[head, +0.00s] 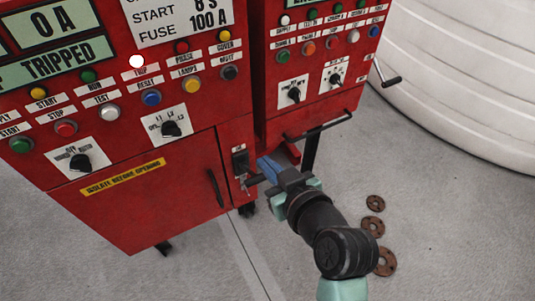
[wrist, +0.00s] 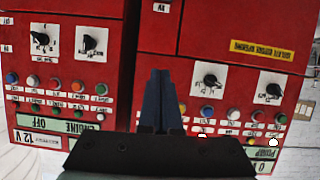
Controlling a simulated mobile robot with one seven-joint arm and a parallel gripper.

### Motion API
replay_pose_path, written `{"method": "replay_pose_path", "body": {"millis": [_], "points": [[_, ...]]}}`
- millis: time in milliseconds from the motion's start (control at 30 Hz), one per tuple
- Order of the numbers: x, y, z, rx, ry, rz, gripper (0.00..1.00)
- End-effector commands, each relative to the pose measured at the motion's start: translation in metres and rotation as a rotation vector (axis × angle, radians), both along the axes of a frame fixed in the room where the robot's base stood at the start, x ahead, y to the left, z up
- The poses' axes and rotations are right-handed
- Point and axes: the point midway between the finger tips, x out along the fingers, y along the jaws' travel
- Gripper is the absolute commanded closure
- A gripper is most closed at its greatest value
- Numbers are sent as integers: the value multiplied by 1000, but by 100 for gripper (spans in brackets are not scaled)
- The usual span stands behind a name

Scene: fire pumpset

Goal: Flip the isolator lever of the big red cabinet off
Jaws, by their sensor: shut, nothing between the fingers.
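The big red cabinet (head: 130,215) fills the left of the head view and shows upside down at the right in the wrist view (wrist: 215,50). Its isolator (head: 240,160) is a dark switch plate on the narrow panel at its lower right. A black lever (head: 254,180) appears to stick out below the plate to the right. My gripper (head: 264,164) is shut and empty, its blue fingertips just right of the isolator. I cannot tell whether they touch the lever. In the wrist view the shut fingers (wrist: 160,85) point toward the cabinets, and the lever cannot be made out.
A smaller red cabinet (head: 310,75) stands to the right, with a black bar handle (head: 318,126) and a side crank (head: 385,75). A white tank (head: 465,80) stands behind. Rusty flanges (head: 373,226) lie on the floor right of my arm. The front floor is clear.

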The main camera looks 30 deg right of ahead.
Motion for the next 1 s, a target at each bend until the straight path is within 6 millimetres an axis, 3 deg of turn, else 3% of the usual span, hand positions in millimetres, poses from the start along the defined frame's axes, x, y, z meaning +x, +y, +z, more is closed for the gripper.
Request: {"method": "replay_pose_path", "body": {"millis": [33, 167, 567, 767, 1000], "points": [[-11, -3, -18, 16, 36, 4, 100], [-24, -5, -39, 35, 78, 14, 100], [-25, -5, -42, 37, 83, 17, 100], [-7, -4, -50, 39, 82, 19, 100], [32, -3, -69, 39, 82, 18, 100]]}}
